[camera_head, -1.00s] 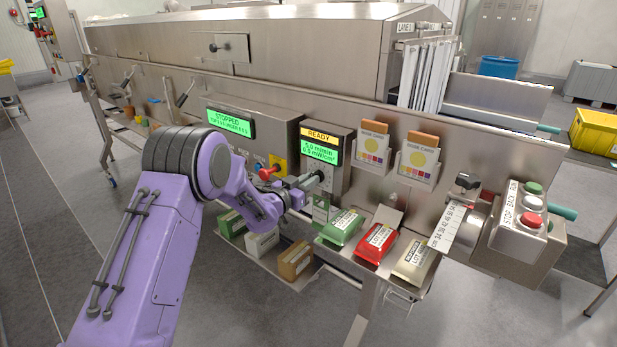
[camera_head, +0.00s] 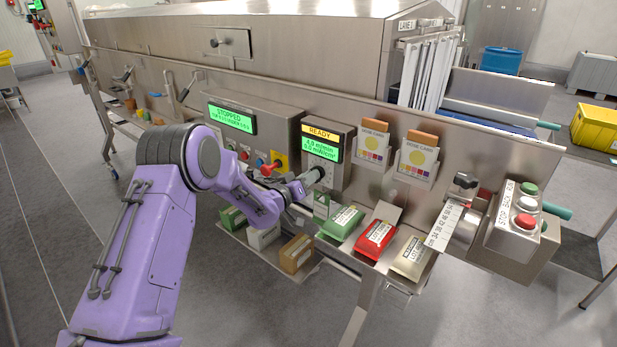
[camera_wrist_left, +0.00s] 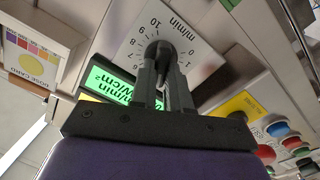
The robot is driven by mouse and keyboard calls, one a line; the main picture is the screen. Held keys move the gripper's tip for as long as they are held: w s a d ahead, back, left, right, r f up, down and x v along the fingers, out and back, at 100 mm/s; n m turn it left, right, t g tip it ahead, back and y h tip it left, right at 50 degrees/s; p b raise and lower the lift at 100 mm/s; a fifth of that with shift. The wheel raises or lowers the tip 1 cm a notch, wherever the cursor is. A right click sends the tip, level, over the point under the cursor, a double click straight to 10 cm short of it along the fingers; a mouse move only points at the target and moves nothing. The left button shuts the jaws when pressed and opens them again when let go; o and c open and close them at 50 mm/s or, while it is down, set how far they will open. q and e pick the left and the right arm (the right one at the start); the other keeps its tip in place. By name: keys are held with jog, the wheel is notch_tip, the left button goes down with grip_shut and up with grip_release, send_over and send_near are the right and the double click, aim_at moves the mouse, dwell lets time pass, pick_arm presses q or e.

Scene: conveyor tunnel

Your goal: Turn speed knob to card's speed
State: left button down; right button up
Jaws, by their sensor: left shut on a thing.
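The speed knob (camera_wrist_left: 157,50) is dark and sits on a white dial (camera_wrist_left: 185,52) marked m/min, with numbers up to 10, in the left wrist view. My left gripper (camera_head: 312,179) is shut on the knob, with its fingers (camera_wrist_left: 163,82) on either side. In the head view it reaches the panel under the green readout (camera_head: 320,149) and covers part of the dial. The readout's figures are too small to read surely. Two dose cards (camera_head: 374,146) (camera_head: 416,160) stand in holders right of the panel. My right gripper is not in view.
A red switch on a yellow plate (camera_head: 279,163) and a STOPPED screen (camera_head: 231,118) are left of the knob. Green, red and beige packs (camera_head: 342,222) (camera_head: 376,240) (camera_head: 411,258) lie below. A button box (camera_head: 520,215) is at the right.

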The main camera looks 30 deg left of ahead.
pick_arm(q)
jog(key=c, duration=1.1)
grip_release()
jog(key=s+b, duration=0.2)
jog(key=s, duration=0.8)
jog(key=shift+s+a, duration=0.25)
jog(key=shift+a, duration=0.2)
